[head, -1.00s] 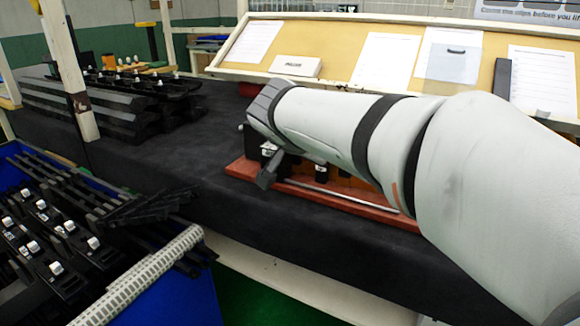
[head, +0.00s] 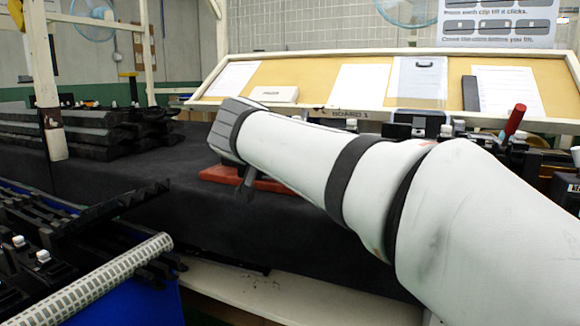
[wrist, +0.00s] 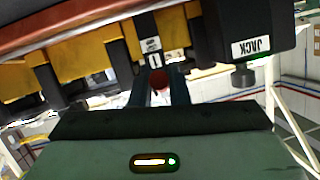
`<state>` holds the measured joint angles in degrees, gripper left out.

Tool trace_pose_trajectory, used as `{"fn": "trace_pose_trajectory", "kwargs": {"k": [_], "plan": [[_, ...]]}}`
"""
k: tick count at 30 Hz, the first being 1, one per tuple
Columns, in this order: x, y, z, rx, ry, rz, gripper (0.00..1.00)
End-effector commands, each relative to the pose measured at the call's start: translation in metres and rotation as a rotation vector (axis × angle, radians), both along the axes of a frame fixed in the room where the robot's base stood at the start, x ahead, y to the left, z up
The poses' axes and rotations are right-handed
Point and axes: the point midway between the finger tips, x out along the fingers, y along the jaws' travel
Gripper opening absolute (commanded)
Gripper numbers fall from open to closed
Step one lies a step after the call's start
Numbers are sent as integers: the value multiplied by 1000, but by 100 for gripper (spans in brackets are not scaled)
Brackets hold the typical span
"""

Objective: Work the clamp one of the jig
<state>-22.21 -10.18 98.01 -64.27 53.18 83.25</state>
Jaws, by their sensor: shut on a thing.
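In the wrist view the jig shows upside down: a reddish-brown base edge (wrist: 60,32) with yellow blocks (wrist: 83,58) and black parts. A black piece carries a white label with a "1" (wrist: 153,58). Below it, a red clamp handle tip (wrist: 158,77) sits between the two dark fingers of my gripper (wrist: 159,92), which is shut on it. In the head view a red corner of the jig base (head: 272,185) shows beneath my arm, and the dark end of my gripper (head: 246,182) hangs at it. My arm hides most of the jig and the clamp.
A black box labelled JACK (wrist: 250,45) stands close beside my gripper in the wrist view. In the head view, dark trim parts (head: 85,130) are stacked left on the black table (head: 180,195). A red handle (head: 515,120) rises at the right. A sloped paper board (head: 315,85) stands behind.

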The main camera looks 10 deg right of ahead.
Motion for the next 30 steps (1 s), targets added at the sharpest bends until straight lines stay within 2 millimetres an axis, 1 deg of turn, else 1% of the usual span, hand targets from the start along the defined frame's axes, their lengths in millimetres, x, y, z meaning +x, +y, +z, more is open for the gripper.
{"fn": "trace_pose_trajectory", "kwargs": {"k": [1, 9, 19, 20, 27, 30], "plan": [[2, 3, -6, -2, -3, 6, 0], [6, 1, -5, -11, -16, 5, 0], [7, -1, -6, -11, -14, 1, 0], [7, -1, -6, -12, -14, 1, 18], [7, -1, -4, -12, -17, 1, 36], [6, -2, -3, -12, -18, 1, 36]]}}
